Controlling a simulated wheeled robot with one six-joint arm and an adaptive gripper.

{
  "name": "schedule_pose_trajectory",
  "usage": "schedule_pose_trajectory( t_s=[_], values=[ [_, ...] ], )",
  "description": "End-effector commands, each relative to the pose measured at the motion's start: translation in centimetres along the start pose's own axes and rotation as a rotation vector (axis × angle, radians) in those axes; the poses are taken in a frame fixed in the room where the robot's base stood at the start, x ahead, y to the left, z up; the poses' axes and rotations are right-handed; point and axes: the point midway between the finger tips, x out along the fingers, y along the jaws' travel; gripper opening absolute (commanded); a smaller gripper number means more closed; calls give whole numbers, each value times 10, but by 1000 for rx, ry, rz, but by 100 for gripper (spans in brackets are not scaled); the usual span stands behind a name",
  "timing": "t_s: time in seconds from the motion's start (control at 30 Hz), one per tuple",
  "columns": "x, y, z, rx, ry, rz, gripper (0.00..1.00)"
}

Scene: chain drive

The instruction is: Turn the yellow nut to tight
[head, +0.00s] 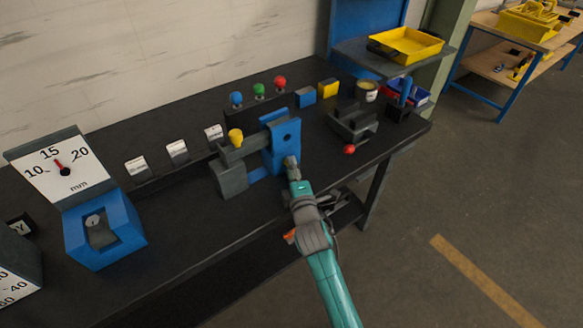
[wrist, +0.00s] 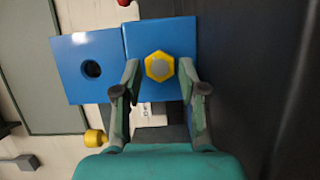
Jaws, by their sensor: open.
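The yellow nut (wrist: 149,73) is a hexagon around a grey round bolt end, on the face of a blue plate (wrist: 178,35) in the wrist view. My gripper (wrist: 159,70) is open, with one fingertip on each side of the nut. The left fingertip is slightly apart from it; the right one is very close, and I cannot tell if it touches. In the head view my gripper (head: 291,162) reaches the front of the blue fixture (head: 285,138). The nut is not clearly visible there.
A second blue plate (wrist: 72,85) with a dark hole adjoins on the left in the wrist view. In the head view a yellow knob (head: 235,137) stands left of the fixture and a grey block with a red ball (head: 349,149) right. A dial gauge (head: 68,168) is far left.

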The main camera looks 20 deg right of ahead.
Motion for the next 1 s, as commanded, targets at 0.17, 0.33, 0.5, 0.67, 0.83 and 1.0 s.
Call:
schedule_pose_trajectory(
  t_s=[0.17,0.33,0.5,0.67,0.83,1.0],
  values=[
    [7,0,0,0,0,0,42],
    [7,0,0,0,0,-1,42],
    [7,0,0,0,0,0,17],
    [7,0,0,0,0,-1,0],
    [7,0,0,11,0,-5,0],
    [7,1,0,62,0,-26,0]
  ],
)
